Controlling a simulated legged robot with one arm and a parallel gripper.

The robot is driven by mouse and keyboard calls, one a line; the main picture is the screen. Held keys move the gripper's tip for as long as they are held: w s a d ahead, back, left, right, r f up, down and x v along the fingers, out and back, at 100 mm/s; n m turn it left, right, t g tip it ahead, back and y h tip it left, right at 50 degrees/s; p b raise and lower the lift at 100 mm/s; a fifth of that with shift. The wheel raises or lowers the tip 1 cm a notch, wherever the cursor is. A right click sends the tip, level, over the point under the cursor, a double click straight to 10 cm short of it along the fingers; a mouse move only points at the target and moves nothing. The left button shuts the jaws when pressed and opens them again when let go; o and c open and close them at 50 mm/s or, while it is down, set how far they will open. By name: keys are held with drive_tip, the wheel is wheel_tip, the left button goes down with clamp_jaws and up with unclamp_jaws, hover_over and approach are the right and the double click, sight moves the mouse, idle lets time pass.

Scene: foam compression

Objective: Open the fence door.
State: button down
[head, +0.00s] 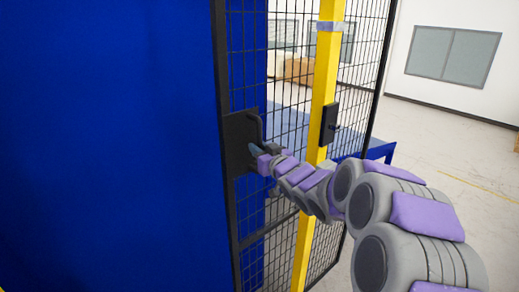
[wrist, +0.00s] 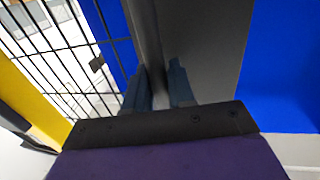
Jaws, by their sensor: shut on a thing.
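The fence door is a black-framed wire mesh panel (head: 227,205). A dark plate (head: 236,160) with an upright bar handle (head: 257,124) sits at its left edge in the head view. My gripper (head: 256,150) is at the lower part of this handle. In the wrist view my gripper (wrist: 158,85) has its two fingers on either side of the dark handle bar (wrist: 147,30), shut on it. The plate (wrist: 205,45) also shows there. A yellow post (head: 322,85) with a black latch box (head: 329,124) stands apart from the plate, to its right.
A large blue panel (head: 105,145) fills the left side, close to the door edge. A blue table (head: 375,150) and cardboard boxes (head: 298,69) stand beyond the mesh. Open pale floor (head: 450,150) lies to the right.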

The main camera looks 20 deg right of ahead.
drive_tip(key=shift+w+d+r, duration=0.1)
drive_tip(key=shift+d+r, duration=0.05)
drive_tip(key=shift+d, duration=0.1)
drive_tip(key=c, duration=1.4)
unclamp_jaws()
drive_tip(key=shift+d, duration=0.1)
drive_tip(key=shift+o, duration=1.4)
drive_tip(key=shift+w+d, duration=0.2)
drive_tip(key=shift+d, duration=0.15)
drive_tip(key=shift+s+a, duration=0.25)
drive_tip(key=shift+s, duration=0.05)
drive_tip(key=s+d+b, duration=0.2)
drive_tip(key=s+d, duration=0.1)
drive_tip(key=s, duration=1.3)
drive_tip(key=shift+s+f, duration=0.2)
drive_tip(key=shift+s, duration=0.1)
